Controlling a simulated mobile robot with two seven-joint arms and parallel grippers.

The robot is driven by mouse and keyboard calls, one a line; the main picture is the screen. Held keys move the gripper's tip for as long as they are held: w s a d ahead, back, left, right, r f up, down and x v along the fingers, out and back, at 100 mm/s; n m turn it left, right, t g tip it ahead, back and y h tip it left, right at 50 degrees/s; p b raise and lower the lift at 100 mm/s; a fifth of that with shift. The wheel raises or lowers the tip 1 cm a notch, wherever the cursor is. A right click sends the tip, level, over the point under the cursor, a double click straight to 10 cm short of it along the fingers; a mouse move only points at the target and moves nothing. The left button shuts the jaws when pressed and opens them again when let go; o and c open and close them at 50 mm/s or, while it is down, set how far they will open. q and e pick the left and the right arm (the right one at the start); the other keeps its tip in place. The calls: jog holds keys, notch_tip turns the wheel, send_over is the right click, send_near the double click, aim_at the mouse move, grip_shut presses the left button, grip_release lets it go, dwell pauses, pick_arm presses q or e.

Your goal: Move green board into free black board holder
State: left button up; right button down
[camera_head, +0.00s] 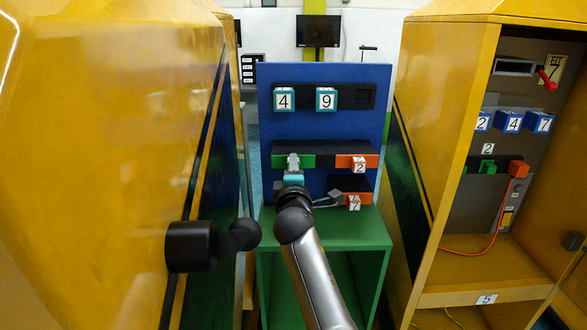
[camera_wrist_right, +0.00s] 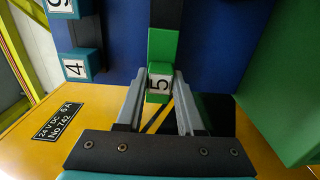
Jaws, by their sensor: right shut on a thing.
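The green board (camera_head: 280,161) with a white "5" tile (camera_wrist_right: 159,84) is at the left end of the middle black holder strip (camera_head: 325,147) on the blue panel (camera_head: 325,73). My right gripper (camera_head: 293,164) is shut on the green board. In the wrist view its two grey fingers (camera_wrist_right: 160,100) stand on both sides of the "5" tile, and the green board (camera_wrist_right: 161,46) meets the black strip (camera_wrist_right: 165,14). I cannot tell how firmly it is seated. The upper black holder carries tiles "4" (camera_head: 284,100) and "9" (camera_head: 326,99); its right slot (camera_head: 364,96) is empty.
Orange boards "2" (camera_head: 357,161) and "7" (camera_head: 354,198) sit at the right. A green stand (camera_head: 330,229) is below the panel. Yellow cabinets flank it left (camera_head: 100,150) and right (camera_head: 440,130); the right one is open, with blue tiles and a red lever inside.

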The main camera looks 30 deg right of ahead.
jog(key=c, duration=1.1)
grip_release()
jog(key=shift+w+d, duration=0.1)
jog(key=shift+w, duration=0.05)
jog(key=o, duration=0.7)
jog(key=shift+c, duration=0.2)
